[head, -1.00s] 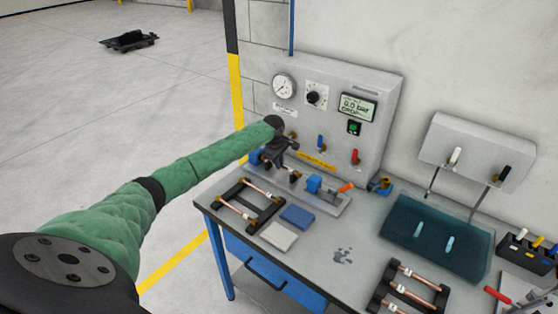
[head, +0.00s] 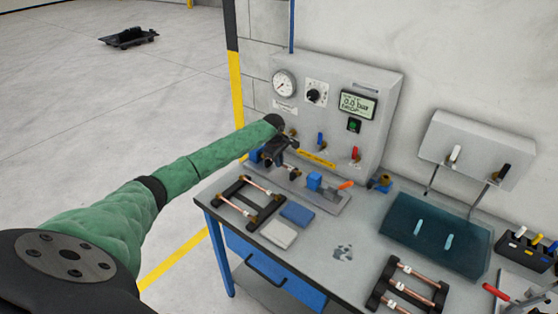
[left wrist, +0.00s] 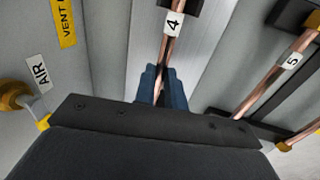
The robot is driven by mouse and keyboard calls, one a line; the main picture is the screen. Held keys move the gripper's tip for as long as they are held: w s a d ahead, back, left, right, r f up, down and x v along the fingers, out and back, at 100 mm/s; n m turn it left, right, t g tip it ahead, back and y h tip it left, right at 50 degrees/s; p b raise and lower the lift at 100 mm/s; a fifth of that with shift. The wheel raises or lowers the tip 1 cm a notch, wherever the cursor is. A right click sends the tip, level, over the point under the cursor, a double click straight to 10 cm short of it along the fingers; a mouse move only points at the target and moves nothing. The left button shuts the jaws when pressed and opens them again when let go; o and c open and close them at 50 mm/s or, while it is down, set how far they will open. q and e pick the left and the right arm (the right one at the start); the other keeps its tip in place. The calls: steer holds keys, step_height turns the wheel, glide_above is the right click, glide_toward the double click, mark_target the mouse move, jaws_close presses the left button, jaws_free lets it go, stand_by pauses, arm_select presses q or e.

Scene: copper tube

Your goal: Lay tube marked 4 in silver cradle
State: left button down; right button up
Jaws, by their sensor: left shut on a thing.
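My left gripper (head: 284,153) is over the left end of the silver cradle (head: 329,201), a pale metal strip with a blue clamp (head: 314,182), in front of the test panel. In the left wrist view its dark blue fingertips (left wrist: 161,88) close around the copper tube marked 4 (left wrist: 167,52). The tube runs away from the fingers along the silver surface (left wrist: 208,40). Its near end is hidden by the gripper body. I cannot tell whether the tube rests on the cradle. My right gripper is out of view.
A black rack (head: 250,214) with copper tubes, including one marked 5 (left wrist: 291,62), lies close by. Blue (head: 297,215) and pale (head: 278,235) pads lie beside it. The panel (head: 372,130) with brass ports stands behind. Another rack (head: 384,301) is at the front right.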

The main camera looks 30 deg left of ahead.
arm_select(q)
steer(key=c, duration=1.5)
jaws_free()
steer(key=shift+o, duration=0.6)
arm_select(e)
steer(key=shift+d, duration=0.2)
